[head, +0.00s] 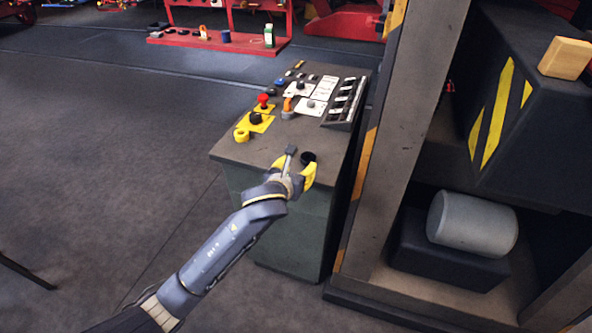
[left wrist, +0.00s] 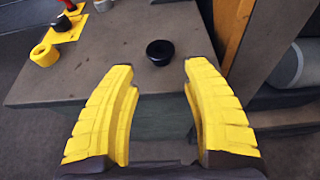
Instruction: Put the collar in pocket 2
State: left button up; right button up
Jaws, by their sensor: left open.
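My left gripper (head: 295,170) is open and empty over the near edge of the grey cabinet top. A small black round piece (head: 308,157) sits on the top just beyond the fingers. In the left wrist view the black piece (left wrist: 160,52) lies ahead of and between the open yellow fingers (left wrist: 160,80), apart from both. A yellow ring-shaped piece (head: 241,135) stands at the cabinet's left edge and also shows in the left wrist view (left wrist: 44,55). I cannot tell for certain which piece is the collar. No pocket number is readable. My right gripper is not in view.
The cabinet top (head: 235,153) also bears a red button (head: 263,101), an orange-handled part (head: 288,107), white plates and a dark slotted rack (head: 345,102) at its right edge. A striped post (head: 400,130) stands close on the right. Floor is clear to the left.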

pick_arm(q)
jog(key=s+a+f+n+g+y, duration=0.1)
jog(key=s+a+f+n, duration=0.4)
jog(key=f+n, duration=0.7)
jog(key=s+a+f+n+g+y, duration=0.15)
jog(key=s+a+f+n, duration=0.35)
jog(key=f, duration=1.3)
jog(key=s+a+f+n+g, duration=0.2)
jog(key=s+a+f+n, duration=0.3)
jog(key=f+n, duration=0.7)
jog(key=s+a+f+n+g+y, duration=0.15)
jog(key=s+a+f, duration=0.25)
jog(key=s+f, duration=0.6)
jog(key=s+a+f+n+g, duration=0.15)
jog(key=s+a+f, duration=0.25)
jog(key=s+f, duration=0.65)
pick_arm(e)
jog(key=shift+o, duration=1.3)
pick_arm(q)
jog(key=s+a+f+n+g, duration=0.2)
jog(key=s+f, duration=0.1)
jog(key=s, duration=0.8)
jog(key=s+a+f+n+g, duration=0.1)
jog(key=s+a+f+n, duration=0.1)
jog(key=s, duration=1)
jog(key=shift+s+a+f+n+g+y, duration=0.2)
jog(key=shift+a+f+n+g+y, duration=0.15)
jog(key=shift+f, duration=0.4)
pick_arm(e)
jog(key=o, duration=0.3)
